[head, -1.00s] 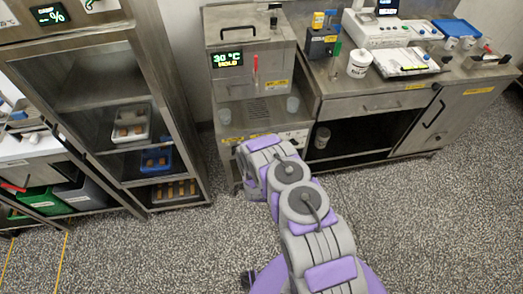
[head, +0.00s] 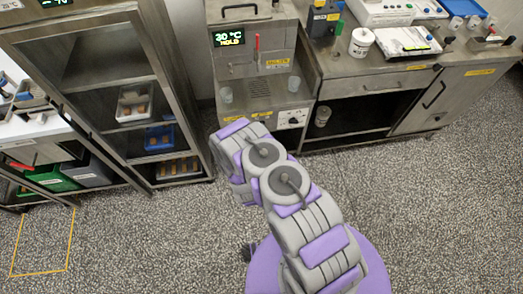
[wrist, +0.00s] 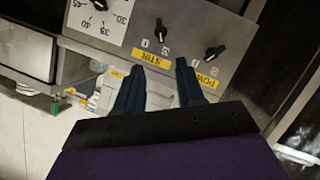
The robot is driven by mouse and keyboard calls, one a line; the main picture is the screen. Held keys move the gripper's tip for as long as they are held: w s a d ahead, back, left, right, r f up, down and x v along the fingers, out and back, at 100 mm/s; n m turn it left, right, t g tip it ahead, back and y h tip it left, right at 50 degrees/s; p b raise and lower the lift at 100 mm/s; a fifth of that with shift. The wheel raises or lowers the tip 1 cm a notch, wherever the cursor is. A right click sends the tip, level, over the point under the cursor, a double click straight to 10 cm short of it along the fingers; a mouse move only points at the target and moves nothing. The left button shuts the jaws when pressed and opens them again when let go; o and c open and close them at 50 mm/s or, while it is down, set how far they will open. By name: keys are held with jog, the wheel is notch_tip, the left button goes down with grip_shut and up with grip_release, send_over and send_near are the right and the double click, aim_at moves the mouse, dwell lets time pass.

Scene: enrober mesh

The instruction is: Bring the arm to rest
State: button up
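My arm (head: 275,180) reaches forward from my purple base in the head view, folded and pointing toward the tempering machine's front. My gripper's end is hidden behind the arm links there. In the wrist view my gripper (wrist: 158,78) shows two dark fingers set apart with nothing between them. Beyond them is the machine's control panel (wrist: 185,35), seen upside down, with STIR and POWER switches and a numbered dial. The fingers overlap the panel's edge in the picture; I cannot tell whether they touch it.
A cabinet (head: 105,65) with trays stands left. A counter (head: 350,65) with a white tub (head: 361,42) stands right. The speckled floor (head: 430,210) at right is clear.

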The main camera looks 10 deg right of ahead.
dwell(0.4)
jog(key=w+a+r+m+g, duration=0.25)
jog(key=w+r+g, duration=0.3)
jog(key=r, duration=0.55)
jog(key=s+r+m+g+y, duration=0.1)
jog(key=s+r+y, duration=0.15)
jog(key=r, duration=0.45)
jog(key=s+r+m+g+y, duration=0.1)
jog(key=s+r+g, duration=0.15)
jog(key=r, duration=0.55)
jog(key=s+d+r+g, duration=0.2)
jog(key=s+r, duration=0.5)
jog(key=s, duration=0.5)
jog(key=s+d+r+g, duration=0.2)
jog(key=s+r, duration=0.5)
jog(key=s, duration=0.6)
jog(key=s+d+r+g, duration=0.2)
jog(key=s+r, duration=0.5)
jog(key=s, duration=0.5)
jog(key=shift+s+d+r+g, duration=0.15)
jog(key=shift+d+r+g, duration=0.05)
jog(key=shift+r+g, duration=0.1)
jog(key=shift+h, duration=0.25)
